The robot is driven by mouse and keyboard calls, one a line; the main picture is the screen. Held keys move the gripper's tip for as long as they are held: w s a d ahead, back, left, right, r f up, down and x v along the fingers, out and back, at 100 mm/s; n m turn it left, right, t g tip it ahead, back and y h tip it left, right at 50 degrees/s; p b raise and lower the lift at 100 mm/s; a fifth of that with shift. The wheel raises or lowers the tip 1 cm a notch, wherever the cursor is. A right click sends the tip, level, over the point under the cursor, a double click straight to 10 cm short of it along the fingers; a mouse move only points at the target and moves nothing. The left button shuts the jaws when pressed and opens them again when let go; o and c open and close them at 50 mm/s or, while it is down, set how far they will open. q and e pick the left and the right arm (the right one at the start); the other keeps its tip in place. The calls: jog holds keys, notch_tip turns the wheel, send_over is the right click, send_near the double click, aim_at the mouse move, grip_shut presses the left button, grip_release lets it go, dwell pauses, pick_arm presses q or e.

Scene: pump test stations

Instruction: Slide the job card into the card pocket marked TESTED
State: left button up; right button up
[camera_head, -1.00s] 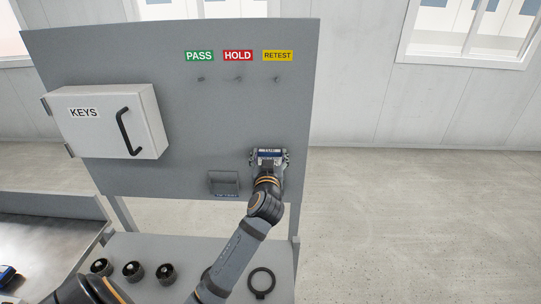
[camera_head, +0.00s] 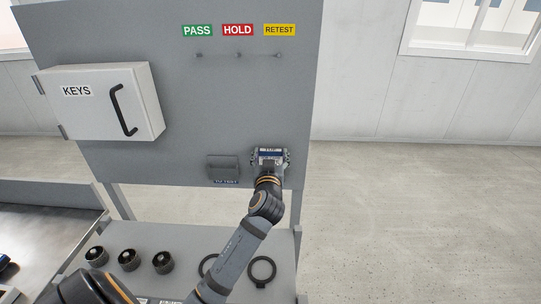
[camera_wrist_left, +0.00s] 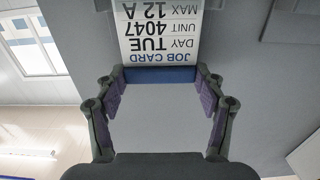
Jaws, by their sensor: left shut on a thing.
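The job card (camera_wrist_left: 160,35) is white with black print and a blue band, and appears upside down in the left wrist view. In the head view only a small part of the card (camera_head: 270,153) shows at my gripper. My left gripper (camera_head: 270,160) is shut on the card in front of the lower right of the grey board; its fingers flank the blue band in the left wrist view (camera_wrist_left: 160,80). A grey pocket (camera_head: 222,165) with a blue label reading TO TEST sits just left of it. I cannot make out the TESTED pocket; the gripper and card cover that area. My right gripper is out of view.
The grey board (camera_head: 200,110) carries a white KEYS cabinet (camera_head: 100,105) and PASS, HOLD and RETEST labels above hooks. The shelf below (camera_head: 190,240) holds several dark round parts and a black ring (camera_head: 262,271). Open floor lies to the right.

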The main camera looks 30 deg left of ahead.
pick_arm(q)
jog(key=o, duration=1.2)
jog(key=shift+s, duration=0.1)
jog(key=v, duration=0.7)
jog(key=shift+s+d, duration=0.15)
jog(key=shift+s, duration=0.05)
